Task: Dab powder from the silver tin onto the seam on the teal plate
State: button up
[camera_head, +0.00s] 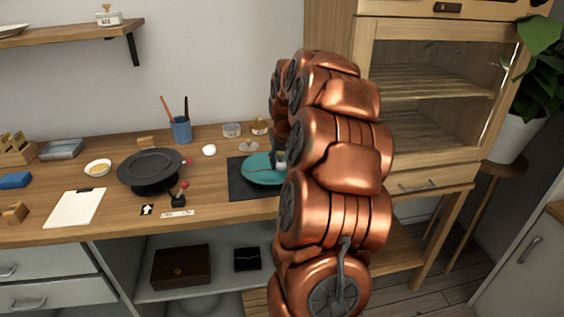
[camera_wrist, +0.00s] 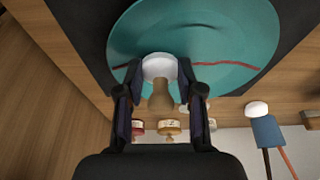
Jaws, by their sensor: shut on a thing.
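The teal plate (camera_wrist: 235,30) lies on a dark mat, with a thin red seam (camera_wrist: 222,64) running across it. In the head view the plate (camera_head: 262,174) is partly hidden by my arm. My gripper (camera_wrist: 159,84) is shut on a dabber (camera_wrist: 160,96) with a tan handle and a round white end. The white end is over the plate near its edge, in line with the seam; I cannot tell whether it touches. Small tins stand behind the plate: a pale silvery one (camera_head: 232,130) and a gold-toned one (camera_head: 260,127). I cannot tell for sure which is the silver tin.
A blue cup (camera_head: 181,131) with sticks and a white rounded object (camera_head: 209,150) stand left of the plate. A black round turntable (camera_head: 151,168), a small bowl (camera_head: 97,168) and a clipboard (camera_head: 75,207) are further left. A glass-fronted cabinet (camera_head: 430,105) stands at the right.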

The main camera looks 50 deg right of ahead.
aim_at(263, 171)
jog(key=shift+w+d, duration=0.2)
jog(key=shift+w, duration=0.05)
jog(key=shift+s+a+f+b, duration=0.1)
jog(key=shift+s+a+b, duration=0.15)
jog(key=shift+b, duration=0.1)
jog(key=shift+w+d, duration=0.25)
jog(key=shift+s+a+b, duration=0.3)
jog(key=shift+b, duration=0.05)
jog(key=shift+w+a, duration=0.25)
jog(key=shift+w, duration=0.45)
jog(key=shift+w+a+b, duration=0.1)
jog(key=shift+a+b, duration=0.2)
jog(key=shift+a, duration=0.65)
jog(key=shift+w+a, duration=0.1)
jog(key=shift+w, duration=0.65)
jog(key=shift+a, duration=0.8)
